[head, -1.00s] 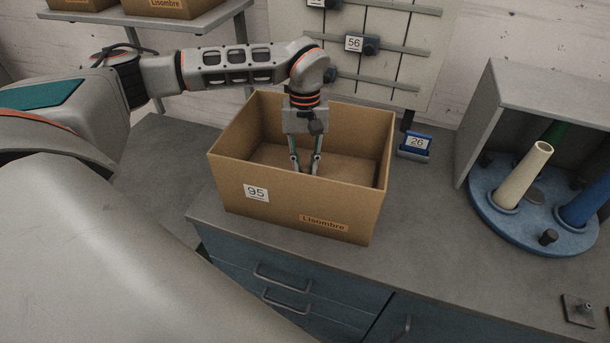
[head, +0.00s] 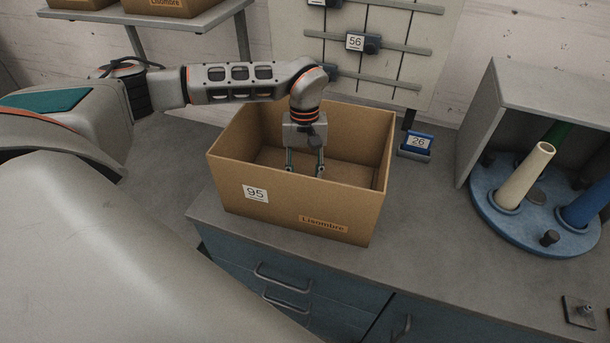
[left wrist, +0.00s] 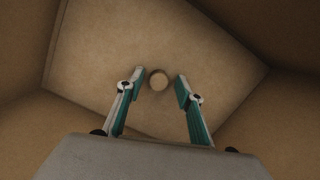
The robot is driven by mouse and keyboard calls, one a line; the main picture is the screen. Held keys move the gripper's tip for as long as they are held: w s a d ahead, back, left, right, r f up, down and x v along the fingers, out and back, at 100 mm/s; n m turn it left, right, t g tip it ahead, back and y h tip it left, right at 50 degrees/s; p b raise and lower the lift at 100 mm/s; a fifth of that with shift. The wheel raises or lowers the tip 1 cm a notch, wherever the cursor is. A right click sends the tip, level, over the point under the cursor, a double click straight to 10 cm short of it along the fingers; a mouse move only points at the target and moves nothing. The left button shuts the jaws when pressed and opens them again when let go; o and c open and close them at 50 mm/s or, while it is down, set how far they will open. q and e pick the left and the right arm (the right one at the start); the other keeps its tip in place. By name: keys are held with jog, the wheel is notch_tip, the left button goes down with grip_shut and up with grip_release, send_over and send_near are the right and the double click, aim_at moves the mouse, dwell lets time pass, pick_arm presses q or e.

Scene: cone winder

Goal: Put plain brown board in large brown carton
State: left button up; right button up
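The large brown carton (head: 290,205), labelled 95 and Lisombre, stands open-topped on the grey counter. My left gripper (head: 305,168) reaches down inside it. In the left wrist view its two fingers (left wrist: 160,88) are open and spread apart. My right gripper is not in view.
A blue holder marked 26 (head: 416,144) sits right of the carton. Further right, a blue round base (head: 520,225) carries a cream cone (head: 525,175) beside a grey housing (head: 550,90). A wall rack (head: 390,50) stands behind. The counter's front edge is close to the carton.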

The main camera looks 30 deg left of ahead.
pick_arm(q)
notch_tip(320, 180, up, 12)
jog(key=w+a+b, duration=0.1)
jog(key=shift+w, duration=0.25)
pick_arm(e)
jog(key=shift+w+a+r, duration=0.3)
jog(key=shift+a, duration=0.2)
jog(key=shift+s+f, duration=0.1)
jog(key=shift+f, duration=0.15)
